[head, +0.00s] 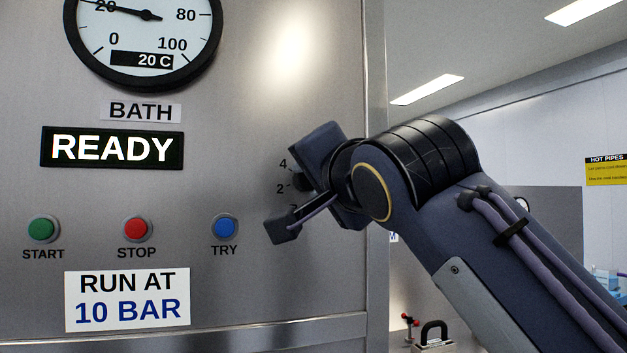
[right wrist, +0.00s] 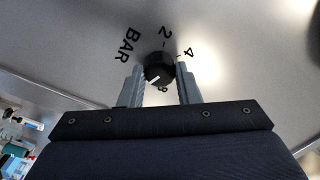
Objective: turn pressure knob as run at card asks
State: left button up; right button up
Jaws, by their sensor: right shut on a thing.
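The run at card (head: 128,300) is white and reads "RUN AT 10 BAR". The pressure knob (right wrist: 158,68) is small, round and black with a white pointer line, set in the steel panel. In the right wrist view the line lies toward the lower left. Marks 2 and 4, the word BAR and a partly hidden mark surround it. My right gripper (right wrist: 160,84) is shut on the knob, one finger on each side. In the head view my right gripper (head: 300,186) covers most of the knob (head: 302,182) and part of its scale. My left gripper is out of view.
A READY display (head: 112,148) and a bath gauge (head: 143,30) reading 20 C are on the panel. Green START (head: 43,229), red STOP (head: 137,229) and blue TRY (head: 225,227) buttons sit left of my gripper. The panel's right edge (head: 375,80) is close to my wrist.

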jog(key=shift+a+f, duration=0.1)
jog(key=shift+f, duration=0.05)
jog(key=o, duration=1)
jog(key=shift+c, duration=0.2)
jog(key=shift+s, duration=0.1)
jog(key=b+v, duration=0.1)
jog(key=v, duration=0.6)
jog(key=shift+s+d+b, duration=0.2)
jog(key=shift+s+b, duration=0.05)
jog(key=shift+b, duration=0.1)
